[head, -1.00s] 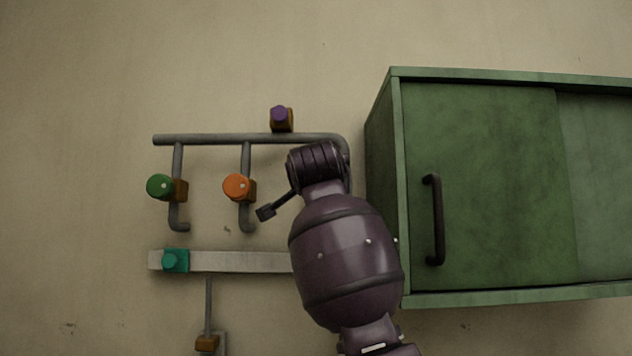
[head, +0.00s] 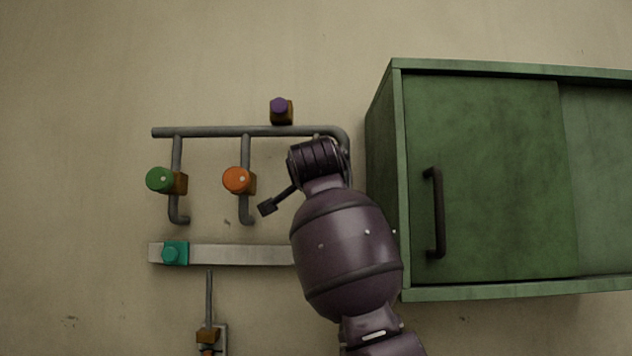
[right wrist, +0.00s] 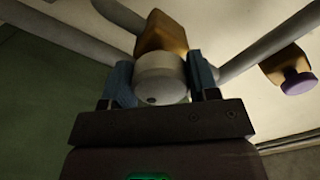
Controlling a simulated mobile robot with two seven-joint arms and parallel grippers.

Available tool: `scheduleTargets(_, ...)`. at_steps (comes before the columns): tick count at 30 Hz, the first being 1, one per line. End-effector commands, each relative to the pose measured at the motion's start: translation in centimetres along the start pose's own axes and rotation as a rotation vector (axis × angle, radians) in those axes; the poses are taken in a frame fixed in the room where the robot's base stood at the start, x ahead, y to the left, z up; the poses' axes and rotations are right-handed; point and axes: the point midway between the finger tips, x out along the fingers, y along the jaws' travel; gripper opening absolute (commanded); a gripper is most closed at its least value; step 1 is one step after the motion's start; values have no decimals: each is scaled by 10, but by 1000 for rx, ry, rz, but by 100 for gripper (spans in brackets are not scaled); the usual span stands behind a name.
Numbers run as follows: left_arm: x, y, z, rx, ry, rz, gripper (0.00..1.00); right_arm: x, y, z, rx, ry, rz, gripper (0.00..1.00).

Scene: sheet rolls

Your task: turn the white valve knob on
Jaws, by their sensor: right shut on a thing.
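The white valve knob (right wrist: 160,76) shows in the right wrist view, on an orange-brown valve body (right wrist: 163,32) on a grey pipe. A small dark dot marks its face near the lower edge. My right gripper (right wrist: 162,82) is shut on the knob, with one blue finger on each side of it. In the head view my right arm covers the white knob and the fingers. My left gripper is in neither view.
A green knob (head: 160,180), an orange knob (head: 237,180) and a purple knob (head: 279,105) are on the pipes (head: 215,131). A teal slider (head: 174,253) sits on a pale rail (head: 235,255). A green cabinet (head: 480,180) with a dark handle stands close right of my arm.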

Motion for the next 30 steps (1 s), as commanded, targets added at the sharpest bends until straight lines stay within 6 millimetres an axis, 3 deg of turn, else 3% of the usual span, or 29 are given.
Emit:
scheduleTargets(11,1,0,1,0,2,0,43,0,1,0,-183,2,0,31)
scheduleTargets(30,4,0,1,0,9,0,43,0,2,-1,-786,1,1,31)
